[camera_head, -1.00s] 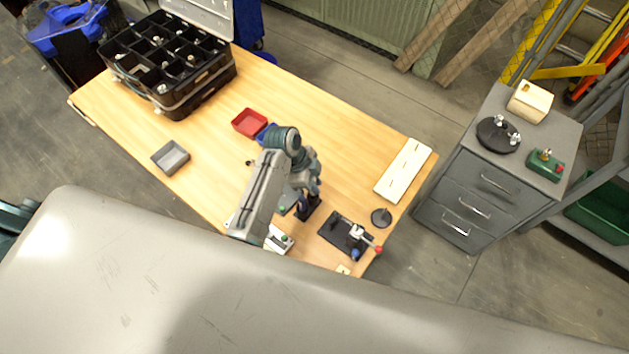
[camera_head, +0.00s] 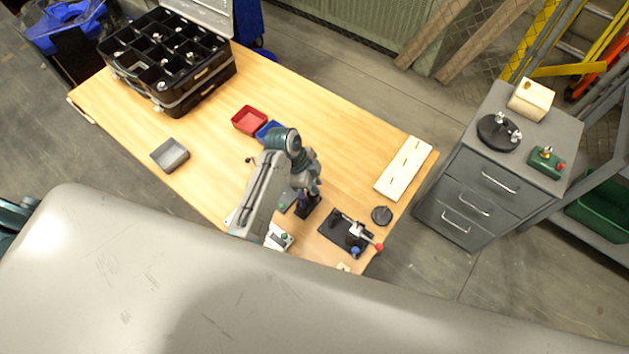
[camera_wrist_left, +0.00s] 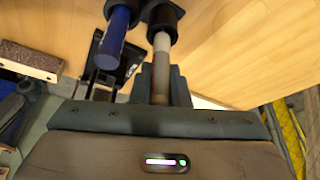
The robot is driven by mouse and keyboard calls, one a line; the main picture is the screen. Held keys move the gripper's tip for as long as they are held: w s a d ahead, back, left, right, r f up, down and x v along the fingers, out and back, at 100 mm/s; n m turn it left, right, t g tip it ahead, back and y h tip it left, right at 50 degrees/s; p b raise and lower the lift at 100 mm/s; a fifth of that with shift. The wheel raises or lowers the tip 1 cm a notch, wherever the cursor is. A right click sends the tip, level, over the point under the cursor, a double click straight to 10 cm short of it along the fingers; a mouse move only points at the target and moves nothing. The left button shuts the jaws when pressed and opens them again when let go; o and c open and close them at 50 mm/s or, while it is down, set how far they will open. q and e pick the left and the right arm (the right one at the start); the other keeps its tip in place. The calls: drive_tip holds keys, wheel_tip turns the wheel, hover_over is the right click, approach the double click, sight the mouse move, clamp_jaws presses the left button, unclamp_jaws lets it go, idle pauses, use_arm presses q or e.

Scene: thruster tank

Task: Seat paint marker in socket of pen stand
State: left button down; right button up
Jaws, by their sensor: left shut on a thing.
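My left gripper (camera_wrist_left: 160,88) is shut on the paint marker (camera_wrist_left: 162,48), a slim cylinder with a pale upper part and a brownish lower part. In the left wrist view the marker's far end meets a dark round socket of the pen stand (camera_wrist_left: 165,12); I cannot tell how far it is inside. A blue marker (camera_wrist_left: 117,28) stands in the neighbouring socket on the left. In the head view the left gripper (camera_head: 313,188) is just above the dark pen stand (camera_head: 307,208), and my arm hides part of the area. My right gripper is not seen.
A black fixture (camera_head: 338,228) with a red-tipped lever and a round dark base (camera_head: 381,215) stand to the right. A pale slotted board (camera_head: 404,168) lies near the right edge. Red (camera_head: 249,120) and blue trays (camera_head: 268,131) lie behind my arm. The table's left middle is mostly clear.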

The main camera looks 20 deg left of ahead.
use_arm(q)
drive_tip(key=shift+f, duration=0.25)
drive_tip(key=shift+f, duration=0.15)
drive_tip(key=shift+f, duration=0.55)
drive_tip(key=shift+f, duration=0.25)
idle(0.5)
drive_tip(key=c, duration=1.3)
unclamp_jaws()
drive_tip(key=shift+r, duration=0.1)
